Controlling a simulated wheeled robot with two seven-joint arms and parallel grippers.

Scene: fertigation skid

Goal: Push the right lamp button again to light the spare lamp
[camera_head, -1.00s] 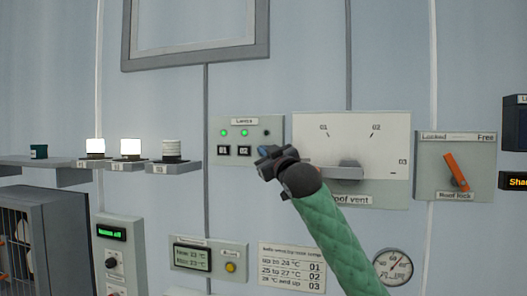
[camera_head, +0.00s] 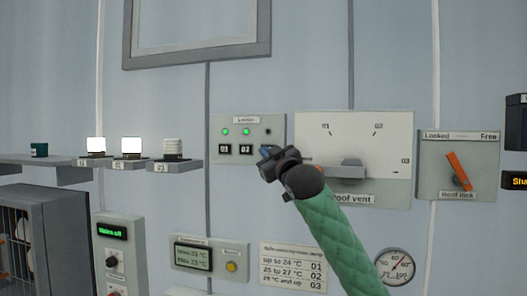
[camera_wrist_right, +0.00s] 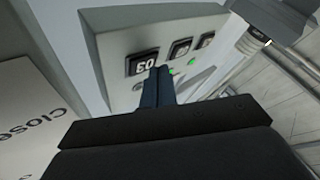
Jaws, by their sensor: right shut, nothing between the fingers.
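The lamp panel (camera_head: 267,119) is on the wall, with buttons 01 (camera_head: 224,149) and 02 (camera_head: 246,149) showing. The right button, 03 (camera_wrist_right: 143,62), is hidden behind my right gripper in the head view but shows in the wrist view. Two indicators glow green; the right one (camera_head: 268,131) is dark. On the shelf, two lamps (camera_head: 95,144) (camera_head: 131,145) are lit white and the right lamp (camera_head: 172,146) is unlit. My right gripper (camera_head: 265,151) is shut and empty, its fingertips (camera_wrist_right: 159,72) beside button 03's edge; contact cannot be told. My left gripper is out of view.
The roof vent panel (camera_head: 397,145), with its grey handle (camera_head: 350,171), is just right of my gripper. The roof lock panel (camera_head: 482,150) with an orange lever is farther right. A display panel (camera_head: 205,245) and a gauge (camera_head: 394,266) are below.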

